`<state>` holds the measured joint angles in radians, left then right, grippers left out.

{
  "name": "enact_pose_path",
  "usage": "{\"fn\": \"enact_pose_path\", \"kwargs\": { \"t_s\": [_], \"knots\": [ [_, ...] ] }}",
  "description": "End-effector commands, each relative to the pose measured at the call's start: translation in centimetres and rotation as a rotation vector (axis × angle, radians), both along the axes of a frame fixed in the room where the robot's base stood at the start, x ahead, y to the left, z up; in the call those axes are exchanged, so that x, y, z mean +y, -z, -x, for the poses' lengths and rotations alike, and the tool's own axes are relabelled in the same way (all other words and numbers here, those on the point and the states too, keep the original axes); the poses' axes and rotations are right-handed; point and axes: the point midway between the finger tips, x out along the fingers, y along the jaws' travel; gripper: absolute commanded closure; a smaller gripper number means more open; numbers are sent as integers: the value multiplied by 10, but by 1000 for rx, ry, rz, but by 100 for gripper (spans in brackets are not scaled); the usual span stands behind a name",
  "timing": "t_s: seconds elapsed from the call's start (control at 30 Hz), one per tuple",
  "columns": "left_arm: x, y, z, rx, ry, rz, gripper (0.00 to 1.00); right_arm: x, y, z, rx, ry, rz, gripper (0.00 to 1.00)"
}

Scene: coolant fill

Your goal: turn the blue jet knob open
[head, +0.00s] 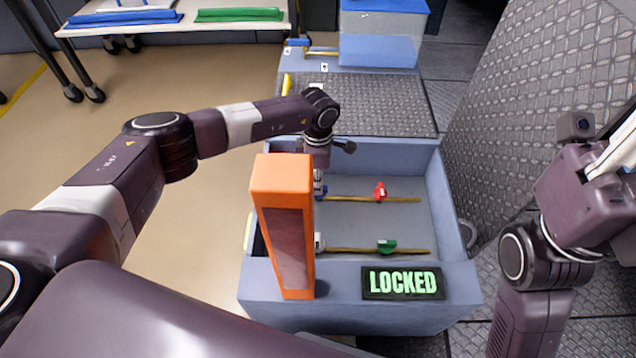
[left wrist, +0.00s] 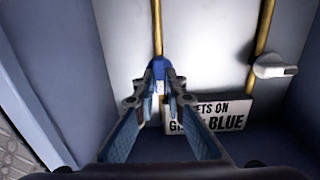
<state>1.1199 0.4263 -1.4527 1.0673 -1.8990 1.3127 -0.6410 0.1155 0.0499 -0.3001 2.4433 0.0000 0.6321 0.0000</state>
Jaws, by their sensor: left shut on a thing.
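The blue jet knob (left wrist: 160,65) sits on a yellow pipe (left wrist: 157,22) in the left wrist view. The two fingers of my left gripper (left wrist: 163,80) close in on it, one on each side, and are shut on it. The fingers cover part of the knob, so its turn angle is hard to read. In the head view my left arm reaches down into the grey-blue basin (head: 440,205); a bit of blue shows behind an orange post, and the fingertips are mostly hidden. My right gripper (head: 612,160) is at the right edge, partly cut off, away from the basin.
A red knob (head: 380,192) and a green knob (head: 387,246) sit on pipes across the basin. The orange post (head: 283,215) stands at its front. A lit LOCKED sign (head: 402,282) is on the front rim. A white knob (left wrist: 273,66) and a lettered sign (left wrist: 225,114) are close by.

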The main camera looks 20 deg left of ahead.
Motion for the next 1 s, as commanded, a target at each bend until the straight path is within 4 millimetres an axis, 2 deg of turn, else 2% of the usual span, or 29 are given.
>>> {"fn": "enact_pose_path", "kwargs": {
  "t_s": [0.37, 0.4, 0.53, 0.57, 0.87, 1.0],
  "knots": [
    [0, -1, -1, -3, 8, -1, 100, 1, 0, 1, -4, 0, 5, 72],
    [0, -1, -1, -3, 8, -1, 87, 1, 0, 1, -4, 0, 6, 72],
    [0, 0, -1, -2, 7, -1, 73, 2, 0, 1, -5, 1, 11, 72],
    [0, 0, -1, -2, 7, -1, 72, 2, 0, 1, -5, 1, 12, 72],
    [0, -3, -1, -2, 6, -1, 72, 0, -1, 1, -6, 1, 3, 72],
    [0, -19, -2, -4, 7, 0, 72, 0, 0, 1, -4, 1, 4, 72]
  ]
}}
